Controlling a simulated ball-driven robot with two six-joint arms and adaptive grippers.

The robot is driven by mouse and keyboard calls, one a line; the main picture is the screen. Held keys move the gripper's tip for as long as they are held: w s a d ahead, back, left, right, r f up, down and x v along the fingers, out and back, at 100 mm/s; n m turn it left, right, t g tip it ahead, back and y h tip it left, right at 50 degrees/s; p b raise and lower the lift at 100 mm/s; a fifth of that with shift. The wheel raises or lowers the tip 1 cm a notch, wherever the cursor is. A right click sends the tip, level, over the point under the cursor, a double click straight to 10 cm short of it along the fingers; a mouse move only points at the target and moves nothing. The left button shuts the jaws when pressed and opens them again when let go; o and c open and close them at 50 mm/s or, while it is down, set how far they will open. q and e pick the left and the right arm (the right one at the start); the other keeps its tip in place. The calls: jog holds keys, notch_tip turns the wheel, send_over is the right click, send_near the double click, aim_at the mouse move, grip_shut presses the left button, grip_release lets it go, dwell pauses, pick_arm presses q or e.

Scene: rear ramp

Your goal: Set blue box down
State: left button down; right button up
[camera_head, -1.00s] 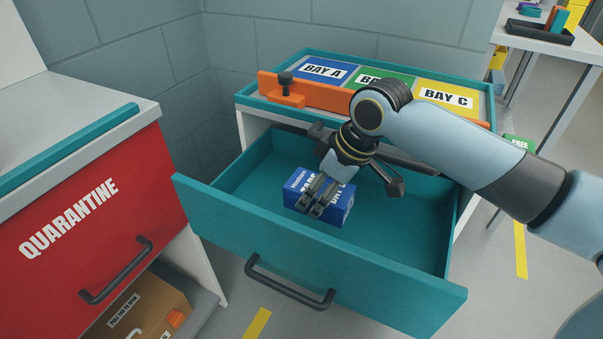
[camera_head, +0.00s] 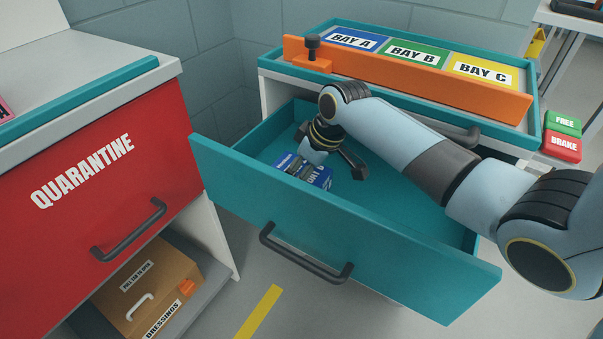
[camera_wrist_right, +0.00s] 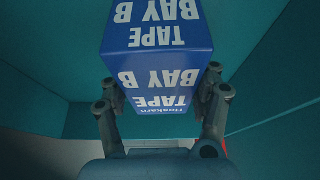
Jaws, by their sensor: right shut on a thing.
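The blue box (camera_head: 322,177) is inside the open teal drawer (camera_head: 400,215). Its lower part is hidden behind the drawer front in the head view. My right gripper (camera_head: 302,168) reaches down into the drawer and is shut on the box. In the right wrist view the box (camera_wrist_right: 157,45) reads "TAPE BAY B", with a finger of the right gripper (camera_wrist_right: 162,92) on each side. Teal drawer walls surround it there. I cannot tell whether the box touches the drawer floor. My left gripper is not in view.
Above the drawer, a tray marked BAY A (camera_head: 354,41), BAY B (camera_head: 416,54) and BAY C (camera_head: 484,70) has an orange bar (camera_head: 440,85) along its front. A red QUARANTINE drawer (camera_head: 90,200) stands left. FREE (camera_head: 564,121) and BRAKE (camera_head: 562,147) buttons are right.

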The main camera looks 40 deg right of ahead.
jog(key=o, duration=1.4)
jog(key=shift+c, duration=0.2)
jog(key=p+v, duration=0.2)
jog(key=v, duration=0.5)
jog(key=shift+s+r, duration=0.15)
jog(key=shift+r, duration=0.15)
